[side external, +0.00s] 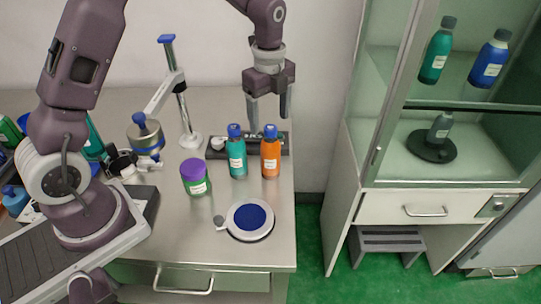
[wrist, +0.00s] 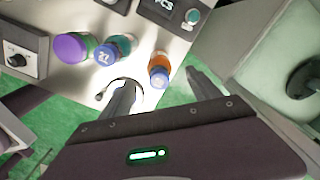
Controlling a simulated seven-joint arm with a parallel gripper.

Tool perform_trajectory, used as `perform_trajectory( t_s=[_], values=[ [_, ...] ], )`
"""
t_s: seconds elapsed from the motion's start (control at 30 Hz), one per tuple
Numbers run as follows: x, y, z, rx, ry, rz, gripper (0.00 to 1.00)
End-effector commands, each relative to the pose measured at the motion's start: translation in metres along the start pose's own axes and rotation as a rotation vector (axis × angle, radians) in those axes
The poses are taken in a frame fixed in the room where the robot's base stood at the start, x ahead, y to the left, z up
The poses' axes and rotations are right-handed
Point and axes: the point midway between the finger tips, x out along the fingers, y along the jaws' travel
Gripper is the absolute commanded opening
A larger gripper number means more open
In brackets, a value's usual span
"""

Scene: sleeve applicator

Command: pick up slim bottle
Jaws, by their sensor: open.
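Two slim bottles with blue caps stand upright on the steel table: a teal one (side external: 237,158) and an orange one (side external: 270,157). I cannot tell which of them the task names. My gripper (side external: 269,118) hangs with its fingers down, apart and empty, appearing just above the bottle caps in the side view. In the wrist view, the orange bottle (wrist: 158,68) shows near the gap between the fingers of my gripper (wrist: 160,78). The teal bottle (wrist: 117,46) is further left there, beside a purple-lidded jar (wrist: 72,47).
The purple-lidded jar (side external: 195,176) stands left of the teal bottle. A round device with a blue pad (side external: 250,218) lies in front. A dark control box (side external: 222,154) sits behind the bottles. A stand (side external: 182,105) rises at the back. A glass cabinet (side external: 390,165) is at right.

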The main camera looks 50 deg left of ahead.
Motion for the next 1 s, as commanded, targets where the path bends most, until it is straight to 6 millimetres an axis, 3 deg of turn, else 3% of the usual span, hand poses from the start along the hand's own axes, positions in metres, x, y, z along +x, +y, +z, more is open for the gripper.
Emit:
perform_trajectory(
  t_s=[0.43,0.7,1.0],
  values=[
    [0.070,0.004,-0.008,0.029,0.002,0.011,0.72],
    [0.077,0.003,-0.008,0.027,0.002,0.008,0.72],
    [0.076,0.003,-0.008,0.027,0.002,0.008,0.15]
  ],
)
